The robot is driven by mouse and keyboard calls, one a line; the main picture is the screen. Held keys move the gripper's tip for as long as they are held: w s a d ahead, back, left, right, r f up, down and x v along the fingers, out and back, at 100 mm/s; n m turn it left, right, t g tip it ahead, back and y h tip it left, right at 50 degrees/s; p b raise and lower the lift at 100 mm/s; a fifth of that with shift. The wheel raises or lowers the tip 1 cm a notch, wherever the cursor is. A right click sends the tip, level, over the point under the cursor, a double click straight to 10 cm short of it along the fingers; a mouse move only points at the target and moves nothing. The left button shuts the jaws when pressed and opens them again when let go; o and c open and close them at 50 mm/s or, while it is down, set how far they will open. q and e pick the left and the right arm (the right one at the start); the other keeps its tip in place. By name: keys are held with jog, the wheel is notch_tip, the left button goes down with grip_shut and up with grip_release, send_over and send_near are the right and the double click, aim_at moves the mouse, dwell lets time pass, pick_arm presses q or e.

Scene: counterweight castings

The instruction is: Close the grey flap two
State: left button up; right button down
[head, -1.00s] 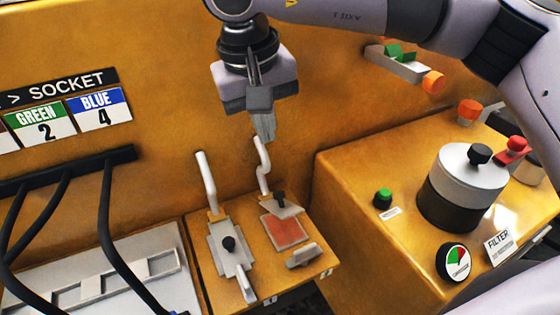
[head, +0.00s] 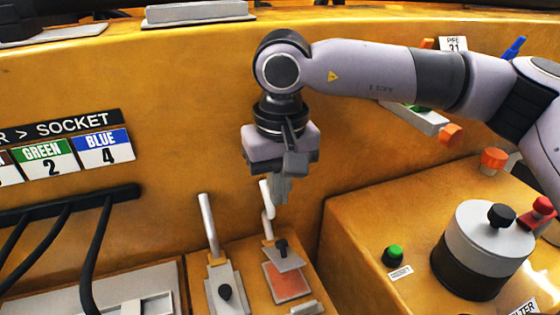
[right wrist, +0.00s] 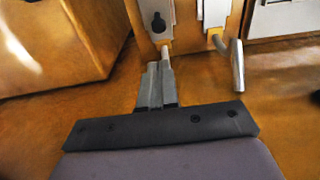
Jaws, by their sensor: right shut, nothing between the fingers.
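Two grey flaps with black knobs sit on a small orange box. The left flap (head: 227,292) lies flat over its place. The right flap (head: 285,258) stands tilted at the back of an uncovered reddish patch (head: 288,283), so it looks open. I cannot read which is number two. My right gripper (head: 282,199) is shut and empty, pointing down above and behind the right flap, overlapping the bent white lever (head: 267,205); touching is unclear. In the right wrist view my fingers (right wrist: 157,72) point towards the right flap's black knob (right wrist: 158,22). My left gripper is not seen.
Another white lever (head: 208,225) rises behind the left flap. To the right is a big orange cabinet with a green button (head: 393,255) and a grey-and-black cylinder (head: 480,250). Black cables (head: 97,235) hang at left. The orange wall stands close behind the levers.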

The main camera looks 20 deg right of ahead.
send_over(282, 240)
jog(key=f, duration=0.4)
jog(key=shift+w+f+p, duration=0.2)
jog(key=shift+w+p, duration=0.1)
jog(key=shift+w, duration=0.1)
jog(key=shift+s+f, duration=0.45)
jog(key=shift+f, duration=0.3)
